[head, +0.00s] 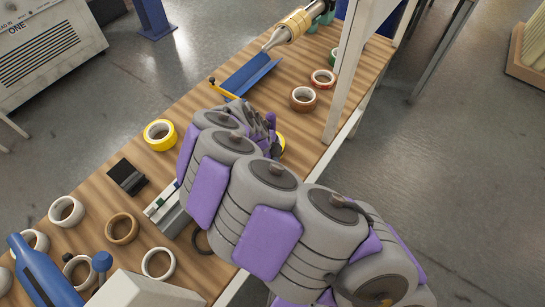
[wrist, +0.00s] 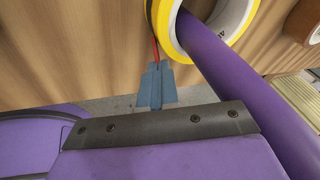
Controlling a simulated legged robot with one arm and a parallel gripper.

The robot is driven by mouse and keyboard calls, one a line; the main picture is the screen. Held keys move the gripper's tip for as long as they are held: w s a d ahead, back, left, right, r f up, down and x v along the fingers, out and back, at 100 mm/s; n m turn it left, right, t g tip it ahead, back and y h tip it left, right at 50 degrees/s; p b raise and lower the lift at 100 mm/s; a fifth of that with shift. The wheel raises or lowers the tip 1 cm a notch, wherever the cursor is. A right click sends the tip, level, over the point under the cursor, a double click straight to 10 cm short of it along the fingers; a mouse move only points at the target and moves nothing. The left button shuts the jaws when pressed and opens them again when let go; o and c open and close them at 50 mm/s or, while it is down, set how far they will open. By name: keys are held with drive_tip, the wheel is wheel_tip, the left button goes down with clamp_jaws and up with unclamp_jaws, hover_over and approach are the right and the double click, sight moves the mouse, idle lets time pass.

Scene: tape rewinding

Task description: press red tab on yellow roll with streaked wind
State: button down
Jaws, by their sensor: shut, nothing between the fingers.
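In the wrist view a yellow roll (wrist: 244,29) with a white core lies on the wooden bench at the top. A thin red strip (wrist: 155,47), which looks like the red tab, shows at its left side. My gripper (wrist: 157,74) is shut and empty, its blue-grey tips just below the red strip; I cannot tell whether they touch. A purple bar crosses in front of the roll. In the head view one yellow roll (head: 160,135) lies left of my arm. Another yellow roll (head: 282,142) is mostly hidden behind my arm. The wind's streaks are not clear.
Several pale rolls lie at lower left. A white post (head: 345,75) stands at the bench's right edge.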

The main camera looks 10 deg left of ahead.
drive_tip(key=c, duration=1.3)
unclamp_jaws()
drive_tip(key=shift+w+r, duration=0.1)
drive_tip(key=shift+w, duration=0.05)
drive_tip(key=shift+a+r, duration=0.1)
drive_tip(key=shift+r, duration=0.05)
drive_tip(key=shift+a+r, duration=0.1)
drive_tip(key=shift+r, duration=0.15)
drive_tip(key=p+v, duration=0.3)
drive_tip(key=v, duration=1.3)
drive_tip(key=shift+r+p, duration=0.15)
drive_tip(key=shift+p, duration=0.2)
